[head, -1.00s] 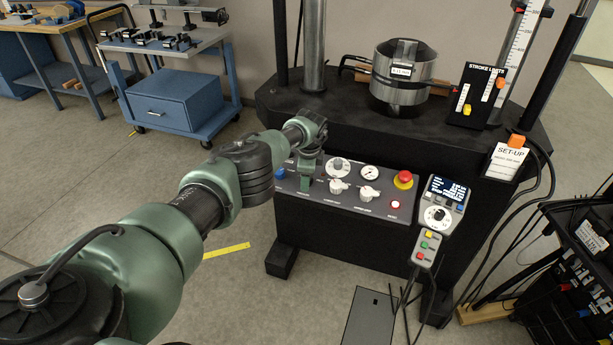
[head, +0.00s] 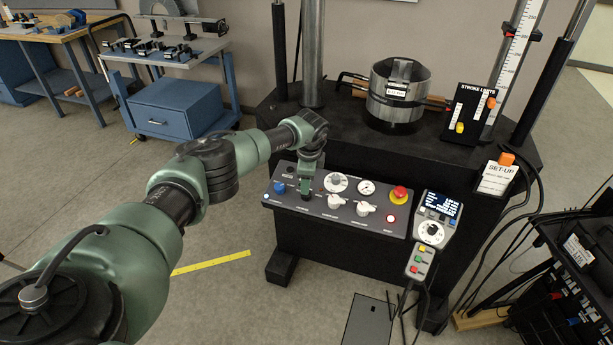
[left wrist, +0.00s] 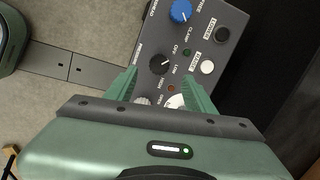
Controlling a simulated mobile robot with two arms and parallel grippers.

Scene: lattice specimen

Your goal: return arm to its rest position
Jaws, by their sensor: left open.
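My left arm (head: 175,200) is green and black. It reaches in from the left, and its wrist bends down over the sloped control panel (head: 320,209). My left gripper (head: 305,192) hangs in front of the panel's left part, between a blue knob (head: 279,187) and a white dial (head: 335,183). In the left wrist view the two green fingers (left wrist: 162,85) are spread apart with nothing held between them. The panel (left wrist: 216,18) and blue knob (left wrist: 181,10) show beyond them. Whether the fingertips touch the panel, I cannot tell. My right gripper is not in view.
A black test machine with a metal cylinder (head: 397,98) stands behind the panel. A hand control (head: 437,222) hangs at its right, with cables beside it. A blue cart (head: 170,106) is at the back left.

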